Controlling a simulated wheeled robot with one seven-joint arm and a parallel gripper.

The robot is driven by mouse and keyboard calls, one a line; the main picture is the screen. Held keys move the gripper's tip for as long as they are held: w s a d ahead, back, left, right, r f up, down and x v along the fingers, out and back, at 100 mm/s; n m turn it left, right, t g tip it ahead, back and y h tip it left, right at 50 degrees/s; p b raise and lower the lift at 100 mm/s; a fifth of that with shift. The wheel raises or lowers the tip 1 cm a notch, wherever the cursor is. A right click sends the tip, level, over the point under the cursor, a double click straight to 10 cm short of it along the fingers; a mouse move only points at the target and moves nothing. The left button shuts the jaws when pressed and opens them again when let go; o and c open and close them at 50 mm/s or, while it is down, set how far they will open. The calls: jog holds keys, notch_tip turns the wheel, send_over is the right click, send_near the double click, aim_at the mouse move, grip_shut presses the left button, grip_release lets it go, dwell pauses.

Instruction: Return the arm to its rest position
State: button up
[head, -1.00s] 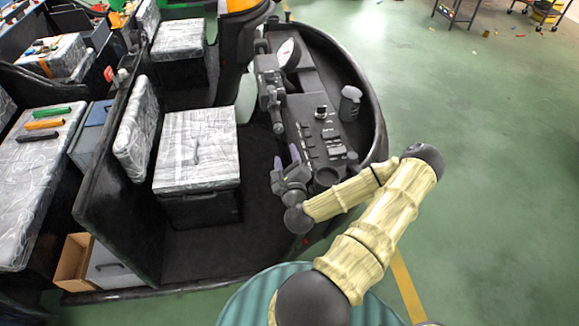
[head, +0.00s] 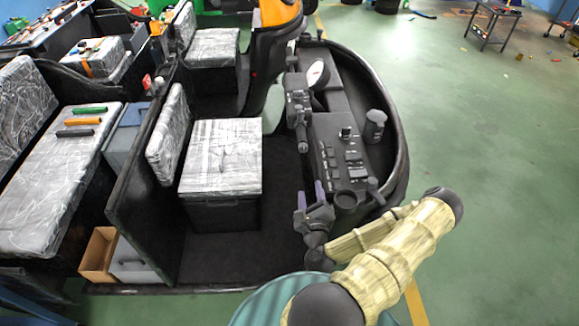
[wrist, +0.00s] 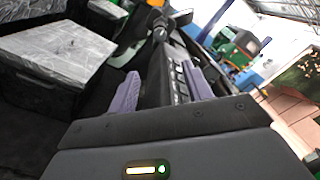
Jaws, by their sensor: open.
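My gripper (head: 314,193) is open and empty in the head view, beside the near end of the rickshaw's dashboard (head: 335,155). Its two purple fingers point away from me, and they also show in the wrist view (wrist: 160,88) with the dark dashboard edge beyond them. My arm (head: 400,255) is folded, with its bamboo-like links running from the lower middle to an elbow at the right and back to the gripper. I cannot tell whether the gripper touches the dashboard.
A plastic-wrapped seat (head: 222,158) stands left of my gripper. Colored bars lie on another wrapped bench (head: 45,185). An open cardboard box (head: 98,254) sits at the lower left.

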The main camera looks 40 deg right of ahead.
jog(key=w+a+f+n+g+y+b, duration=0.15)
jog(key=a+n+g+y, duration=0.4)
jog(key=n, duration=0.65)
jog(key=w+a+f+n+g+y+b, duration=0.1)
jog(key=w+a+f+n+g+y, duration=0.15)
jog(key=a+n+y, duration=0.65)
jog(key=s+a+r+n+g+h+b, duration=0.1)
jog(key=s+a+r+n+g+h, duration=0.1)
jog(key=r+n, duration=0.4)
jog(key=s+a+r+n+g+h+b, duration=0.1)
jog(key=s+a+r+n+g+h, duration=0.1)
jog(key=s+a+r+n, duration=0.3)
notch_tip(320, 180, up, 4)
jog(key=shift+a+r+n+g+h, duration=0.15)
jog(key=shift+a+n+g+h, duration=0.25)
jog(key=shift+a+n, duration=0.45)
